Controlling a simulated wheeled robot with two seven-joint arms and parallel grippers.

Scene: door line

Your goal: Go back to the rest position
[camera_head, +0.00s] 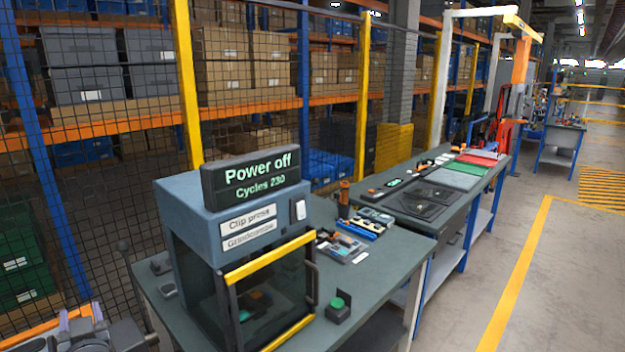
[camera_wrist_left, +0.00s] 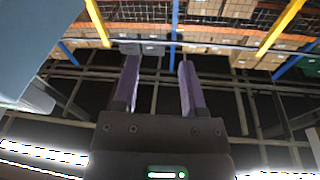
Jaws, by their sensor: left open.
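My left gripper (camera_head: 80,322) is at the bottom left corner of the head view, left of the workbench and clear of it. In the left wrist view its two purple fingers (camera_wrist_left: 158,88) stand apart with nothing between them. The clip press (camera_head: 240,255) is a blue-grey box on the bench, with a display (camera_head: 255,177) reading "Power off, Cycles 230". Its front door with yellow bars (camera_head: 270,290) appears closed. A green button (camera_head: 338,306) on a dark base stands to the right of the press. My right gripper is not in view.
The workbench (camera_head: 385,285) holds small parts and tools to the right of the press. A second bench (camera_head: 465,177) with mats stands beyond it. A mesh fence (camera_head: 120,190) with yellow posts and shelves of boxes run behind. The floor (camera_head: 560,270) at right is free.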

